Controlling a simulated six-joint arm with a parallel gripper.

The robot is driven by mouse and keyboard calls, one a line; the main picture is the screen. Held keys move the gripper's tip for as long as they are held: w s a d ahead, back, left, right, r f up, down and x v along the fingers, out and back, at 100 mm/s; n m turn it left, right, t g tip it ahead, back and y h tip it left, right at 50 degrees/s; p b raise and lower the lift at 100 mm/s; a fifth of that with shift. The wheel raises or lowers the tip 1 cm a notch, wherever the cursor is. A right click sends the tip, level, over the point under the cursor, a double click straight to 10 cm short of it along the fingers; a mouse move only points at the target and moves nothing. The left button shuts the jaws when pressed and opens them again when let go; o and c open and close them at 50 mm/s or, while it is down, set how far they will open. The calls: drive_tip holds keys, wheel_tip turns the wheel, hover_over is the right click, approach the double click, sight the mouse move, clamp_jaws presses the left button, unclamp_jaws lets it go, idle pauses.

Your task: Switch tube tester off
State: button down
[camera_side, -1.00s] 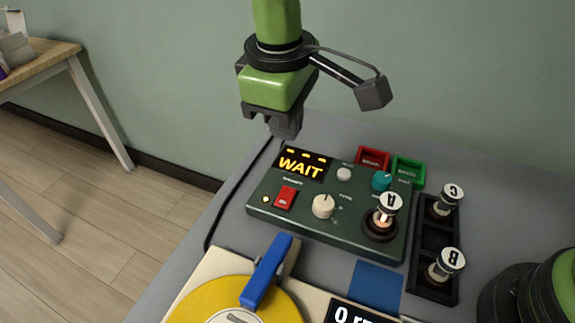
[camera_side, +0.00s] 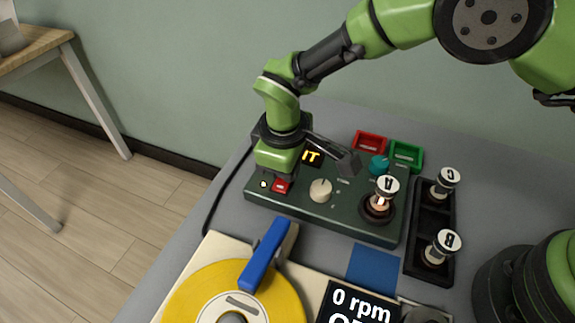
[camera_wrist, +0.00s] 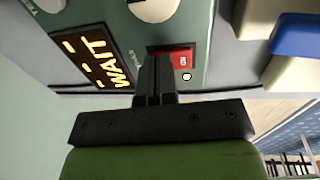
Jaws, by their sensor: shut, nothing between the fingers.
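The tube tester (camera_side: 335,215) is a dark green box on the grey table. Its display (camera_wrist: 95,60) reads WAIT in yellow in the wrist view and is mostly covered by my arm in the side view. A red rocker switch (camera_side: 281,186) sits at its front left, beside a small lit lamp (camera_side: 263,184). In the wrist view my shut gripper (camera_wrist: 154,62) has its fingertips at the edge of the red switch (camera_wrist: 172,54), apparently at or just above it; contact cannot be told. Tube A (camera_side: 387,188) stands upright in the tester's socket, glowing.
A cream knob (camera_side: 320,190) and a teal knob (camera_side: 379,165) rise from the panel. Red (camera_side: 369,141) and green (camera_side: 406,154) trays lie behind. A black rack (camera_side: 430,237) holds tubes C and B at right. A turntable with a yellow disc (camera_side: 205,290) and blue arm (camera_side: 264,258) lies in front.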

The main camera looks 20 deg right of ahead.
drive_tip(key=shift+f, duration=0.15)
drive_tip(key=shift+f, duration=0.2)
idle(0.3)
drive_tip(key=shift+s+a+r, duration=0.15)
drive_tip(key=shift+s+a, duration=0.35)
drive_tip(key=shift+s, duration=0.05)
wheel_tip(320, 180, up, 14)
drive_tip(key=s+a, duration=0.1)
idle(0.6)
drive_tip(key=shift+s, duration=0.1)
idle(0.3)
